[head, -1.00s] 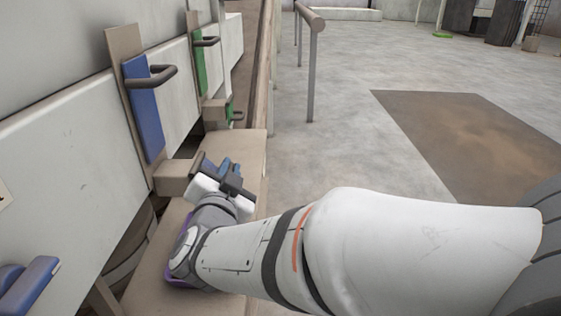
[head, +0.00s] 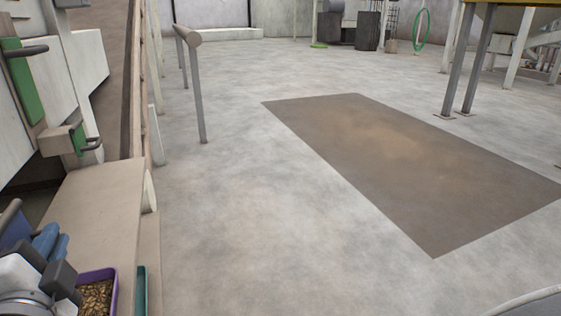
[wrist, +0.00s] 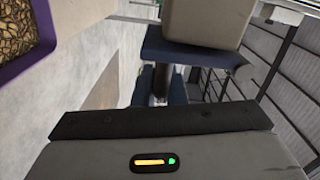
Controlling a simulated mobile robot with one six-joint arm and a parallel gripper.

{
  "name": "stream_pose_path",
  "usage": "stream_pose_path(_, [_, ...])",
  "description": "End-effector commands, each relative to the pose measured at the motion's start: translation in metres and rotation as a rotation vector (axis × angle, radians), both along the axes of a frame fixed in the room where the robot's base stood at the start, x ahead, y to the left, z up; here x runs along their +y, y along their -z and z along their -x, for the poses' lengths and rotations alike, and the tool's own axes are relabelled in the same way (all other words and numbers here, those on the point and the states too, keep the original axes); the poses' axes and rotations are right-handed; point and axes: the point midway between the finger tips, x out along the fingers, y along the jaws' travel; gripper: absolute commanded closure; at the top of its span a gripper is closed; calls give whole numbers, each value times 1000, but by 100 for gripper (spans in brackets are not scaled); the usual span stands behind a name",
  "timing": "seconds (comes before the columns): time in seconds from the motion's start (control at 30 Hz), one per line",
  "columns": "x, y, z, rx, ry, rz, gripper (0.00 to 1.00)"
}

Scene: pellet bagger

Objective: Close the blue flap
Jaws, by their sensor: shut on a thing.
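The blue flap (wrist: 190,55) sits at the mouth of a beige chute block (wrist: 205,20) in the wrist view. My gripper (wrist: 159,88) is shut on the flap's dark handle (wrist: 160,78), with one blue finger on each side of it. In the head view my gripper (head: 48,243) is at the lower left edge, with the dark blue flap (head: 14,230) beside it, partly cut off. I cannot tell whether the flap lies flush on the chute mouth.
A purple tub of brown pellets (head: 97,284) stands on the beige bench (head: 95,205) beside my gripper. A green flap (head: 78,139) and a green gate (head: 22,80) are farther along the machine. A post with a rail (head: 199,95) stands beyond.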

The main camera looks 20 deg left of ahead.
Motion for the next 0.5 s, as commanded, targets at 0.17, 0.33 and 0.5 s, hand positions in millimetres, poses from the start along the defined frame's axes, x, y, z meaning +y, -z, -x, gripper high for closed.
stream_pose_path(0.17, [4, 6, 17, 30, -19, -24, 100])
stream_pose_path(0.33, [5, 5, 22, 39, -23, -33, 100])
stream_pose_path(0.5, [5, 5, 22, 39, -24, -34, 100])
